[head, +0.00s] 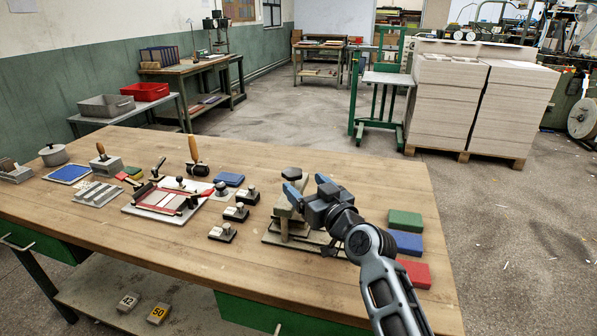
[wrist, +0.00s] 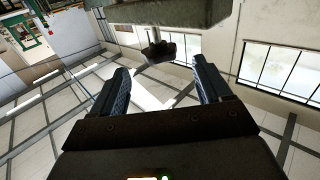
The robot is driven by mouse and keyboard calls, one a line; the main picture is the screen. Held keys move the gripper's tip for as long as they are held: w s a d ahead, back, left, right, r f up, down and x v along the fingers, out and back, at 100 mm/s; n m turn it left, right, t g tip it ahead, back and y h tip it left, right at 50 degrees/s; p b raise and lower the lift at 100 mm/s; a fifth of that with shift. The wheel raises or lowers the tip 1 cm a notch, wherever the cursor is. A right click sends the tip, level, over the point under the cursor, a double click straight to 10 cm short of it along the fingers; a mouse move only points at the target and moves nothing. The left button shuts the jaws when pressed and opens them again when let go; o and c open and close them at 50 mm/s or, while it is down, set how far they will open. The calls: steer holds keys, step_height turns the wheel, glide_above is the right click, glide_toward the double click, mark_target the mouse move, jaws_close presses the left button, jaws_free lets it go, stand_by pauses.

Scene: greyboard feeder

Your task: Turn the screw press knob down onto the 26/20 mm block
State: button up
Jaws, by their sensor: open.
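The screw press (head: 285,226) stands on the bench right of centre, with a pale upright and a flat base. Its dark knob (head: 291,173) is at the top. The knob also shows in the wrist view (wrist: 166,50), just beyond the fingertips and between their lines, below a grey press part (wrist: 165,12). My gripper (head: 298,185) is at the press, close to the knob. Its two blue fingers are apart in the wrist view (wrist: 158,66), with nothing held between them. I cannot make out the 26/20 mm block; the press's lower part is partly hidden by my arm.
Green (head: 405,219), blue (head: 406,242) and red (head: 412,273) blocks lie right of my arm. Several small metal blocks with knobs (head: 236,212) stand left of the press. A red-framed fixture (head: 162,200) and a wooden-handled roller (head: 196,160) are farther left.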

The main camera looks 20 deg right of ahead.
mark_target(297, 177)
steer(key=shift+w+a, duration=0.2)
steer(key=shift+w, duration=0.95)
steer(key=shift+w+a, duration=0.15)
steer(key=shift+w, duration=1.05)
steer(key=shift+w+a, duration=0.2)
steer(key=shift+w, duration=0.95)
steer(key=shift+c, duration=0.4)
steer(key=c, duration=1)
steer(key=shift+o, duration=0.2)
